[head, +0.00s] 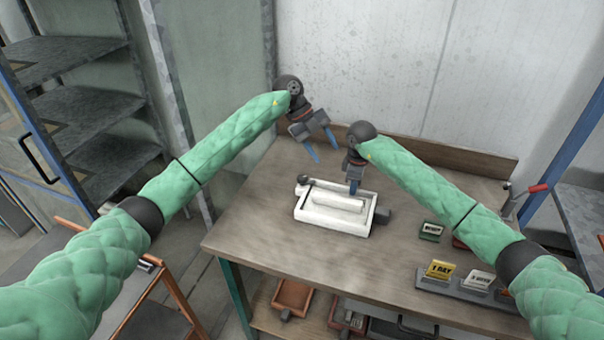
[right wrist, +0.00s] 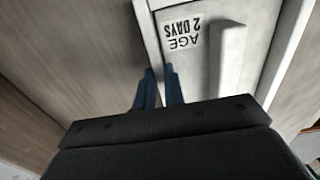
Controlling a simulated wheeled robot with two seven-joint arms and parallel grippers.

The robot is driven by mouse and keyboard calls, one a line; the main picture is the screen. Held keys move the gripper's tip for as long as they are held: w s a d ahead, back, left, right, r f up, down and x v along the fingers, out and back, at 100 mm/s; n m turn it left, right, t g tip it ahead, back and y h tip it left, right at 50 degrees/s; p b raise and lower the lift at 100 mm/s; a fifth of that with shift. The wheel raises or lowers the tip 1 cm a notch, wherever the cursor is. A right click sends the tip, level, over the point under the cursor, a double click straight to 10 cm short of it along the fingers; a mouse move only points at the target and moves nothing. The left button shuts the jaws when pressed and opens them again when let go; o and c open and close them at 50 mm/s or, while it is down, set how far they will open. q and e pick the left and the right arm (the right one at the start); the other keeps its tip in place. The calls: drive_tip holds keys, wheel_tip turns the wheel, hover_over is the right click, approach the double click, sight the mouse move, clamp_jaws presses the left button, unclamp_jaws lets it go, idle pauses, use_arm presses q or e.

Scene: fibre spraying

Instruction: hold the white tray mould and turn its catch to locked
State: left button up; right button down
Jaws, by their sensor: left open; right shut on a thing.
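The white tray mould (head: 318,219) lies on the wooden bench, with a raised block inside it. A dark round knob (head: 304,180) sits at its far left corner and a dark grey block (head: 382,215) at its right end. I cannot tell the catch's position. My right gripper (head: 353,188) is shut on the mould's far wall; in the right wrist view its blue fingers (right wrist: 160,88) straddle the wall beside an upside-down "AGE 2 DAYS" label (right wrist: 183,32). My left gripper (head: 324,148) is open and empty, above the bench behind the mould.
A green-framed card (head: 431,231) and a grey holder with yellow "1 DAY" (head: 440,269) and white cards stand at the right. A red-handled lever (head: 538,188) is at the bench's right. The bench's left front is clear. Shelves (head: 80,100) stand at the far left.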

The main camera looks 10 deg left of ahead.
use_arm(q)
drive_tip(key=w+d+r+n+t+h, duration=0.35)
drive_tip(key=r+h, duration=0.35)
drive_tip(key=r, duration=0.3)
drive_tip(key=w+d+r+n+t+h, duration=0.2)
drive_tip(key=w+r+n+t+h, duration=0.2)
drive_tip(key=r+h, duration=0.4)
drive_tip(key=w+a+r+n+t+y, duration=0.3)
drive_tip(key=a+r+n+t+y, duration=0.15)
drive_tip(key=n+t, duration=0.35)
drive_tip(key=w+a+r+n+t+y, duration=0.35)
drive_tip(key=n+t+y, duration=0.3)
drive_tip(key=t, duration=0.35)
drive_tip(key=a+f+n+g+y, duration=0.1)
drive_tip(key=a+f+n+y, duration=0.3)
drive_tip(key=n+y, duration=0.6)
drive_tip(key=m+g, duration=0.1)
drive_tip(key=g, duration=1.6)
approach(302, 177)
drive_tip(key=shift+y, duration=0.4)
drive_tip(key=x, duration=0.8)
drive_tip(key=shift+w+d+f, duration=0.15)
drive_tip(key=shift+d+f, duration=0.15)
drive_tip(key=shift+d, duration=0.05)
